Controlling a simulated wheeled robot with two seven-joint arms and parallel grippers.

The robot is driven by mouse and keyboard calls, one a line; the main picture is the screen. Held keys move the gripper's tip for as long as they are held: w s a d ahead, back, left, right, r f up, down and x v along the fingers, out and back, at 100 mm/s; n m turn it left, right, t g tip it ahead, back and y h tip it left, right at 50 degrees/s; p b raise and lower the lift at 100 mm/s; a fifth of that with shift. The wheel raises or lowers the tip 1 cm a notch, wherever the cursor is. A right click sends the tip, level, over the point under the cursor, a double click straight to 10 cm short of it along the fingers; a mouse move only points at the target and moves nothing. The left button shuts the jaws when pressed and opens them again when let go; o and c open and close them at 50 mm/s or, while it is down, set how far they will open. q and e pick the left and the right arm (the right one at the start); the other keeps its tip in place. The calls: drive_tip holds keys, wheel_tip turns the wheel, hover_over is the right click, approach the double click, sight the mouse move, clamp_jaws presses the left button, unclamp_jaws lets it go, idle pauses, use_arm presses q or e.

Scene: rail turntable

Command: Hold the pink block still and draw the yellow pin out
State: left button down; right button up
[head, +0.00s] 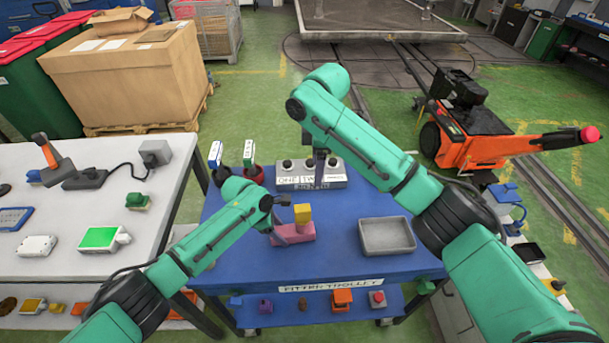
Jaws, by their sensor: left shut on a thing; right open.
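The pink block (297,235) lies on the blue trolley top near the middle. The yellow pin (302,213) stands upright out of the top of the pink block. My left gripper (278,236) comes in from the left and is shut on the left part of the pink block; its fingers hide some of that end. My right gripper (319,180) is open and points down, above and behind the pin, in front of the grey switch box. It is apart from the pin, and its fingertips are small in the picture.
A grey tray (387,236) sits to the right of the block on the trolley (345,264). A grey box with black knobs (296,176) stands at the back. A white bench (70,210) is at left. The trolley's front is clear.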

sight(304, 207)
drive_tip(key=s+a+n+g, duration=0.1)
drive_tip(key=s+a+n, duration=0.1)
drive_tip(key=s+a, duration=0.2)
drive_tip(key=f, duration=1.2)
drive_tip(key=shift+w+d, duration=0.25)
drive_tip(key=shift+d, duration=0.1)
drive_tip(key=shift+r, duration=0.15)
clamp_jaws()
